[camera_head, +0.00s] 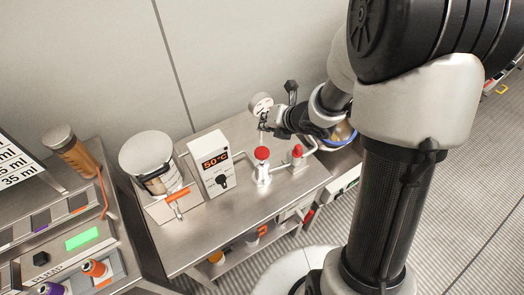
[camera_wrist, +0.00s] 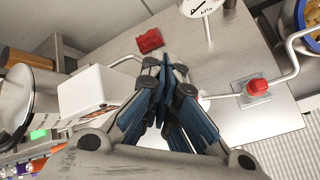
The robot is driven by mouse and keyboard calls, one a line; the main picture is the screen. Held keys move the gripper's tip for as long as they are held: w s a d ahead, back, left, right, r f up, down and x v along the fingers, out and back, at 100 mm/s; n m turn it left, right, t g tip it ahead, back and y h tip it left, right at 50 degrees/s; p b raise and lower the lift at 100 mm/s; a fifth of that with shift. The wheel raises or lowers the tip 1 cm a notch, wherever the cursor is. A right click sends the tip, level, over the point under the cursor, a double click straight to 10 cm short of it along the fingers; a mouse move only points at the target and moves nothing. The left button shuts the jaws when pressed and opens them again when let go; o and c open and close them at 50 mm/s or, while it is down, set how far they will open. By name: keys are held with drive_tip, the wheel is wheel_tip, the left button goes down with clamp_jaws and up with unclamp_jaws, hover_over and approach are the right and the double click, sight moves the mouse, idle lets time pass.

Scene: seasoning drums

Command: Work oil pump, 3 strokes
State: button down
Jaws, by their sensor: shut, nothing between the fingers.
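My gripper (camera_head: 265,131) is shut and empty above the table, behind the red top and near the gauge. Its closed fingers (camera_wrist: 165,62) fill the middle of the wrist view. A red part (camera_wrist: 150,40) shows beyond them; I cannot tell which.
A dial gauge (camera_head: 261,103) stands close behind my gripper. A white box reading 50°C (camera_head: 213,165) and a steel drum with an orange-handled tap (camera_head: 148,155) are to the left. A bowl with yellow contents (camera_wrist: 312,15) lies beyond the pipe. Bare table (camera_head: 240,205) lies in front.

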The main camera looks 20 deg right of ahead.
drive_tip(key=shift+f, duration=0.15)
drive_tip(key=b, duration=0.7)
hover_over(263, 149)
drive_tip(key=f, duration=0.7)
drive_tip(key=shift+s+d+f, duration=0.25)
drive_tip(key=shift+f, duration=0.55)
drive_tip(key=shift+f+b, duration=0.1)
drive_tip(key=shift+b, duration=0.35)
drive_tip(key=shift+f+b, duration=0.35)
drive_tip(key=shift+b, duration=0.1)
drive_tip(key=shift+s+f+b, duration=0.1)
drive_tip(key=shift+f+b, duration=1.55)
drive_tip(key=shift+b, duration=0.2)
idle(1.1)
drive_tip(key=shift+r, duration=0.1)
drive_tip(key=shift+r+p, duration=1.65)
drive_tip(key=shift+r, duration=0.4)
